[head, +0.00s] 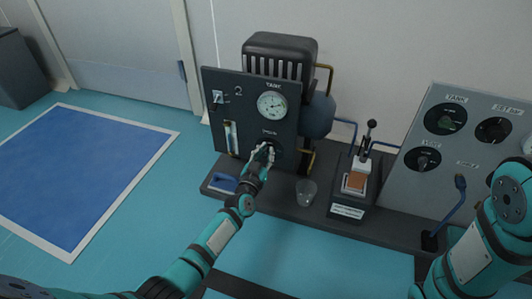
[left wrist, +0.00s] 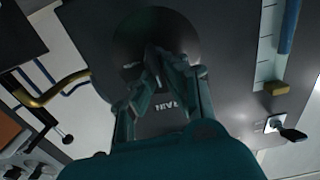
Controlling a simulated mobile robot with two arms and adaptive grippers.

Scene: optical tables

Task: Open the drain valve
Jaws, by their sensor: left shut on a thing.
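The drain valve is a dark round knob low on the front of the dark tank panel (head: 240,112). In the head view my left gripper (head: 264,150) reaches it from the front and covers most of it. In the left wrist view the dark disc of the drain valve (left wrist: 183,28) lies at the fingertips, with partly covered lettering beside it. My left gripper (left wrist: 160,62) is shut on the valve's handle, which is mostly hidden between the fingers. The handle's exact angle cannot be told. My right arm shows at the right edge; its gripper is out of view.
A white pressure gauge (head: 272,104) sits above the valve. A grey dial panel (head: 405,185) stands farther right.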

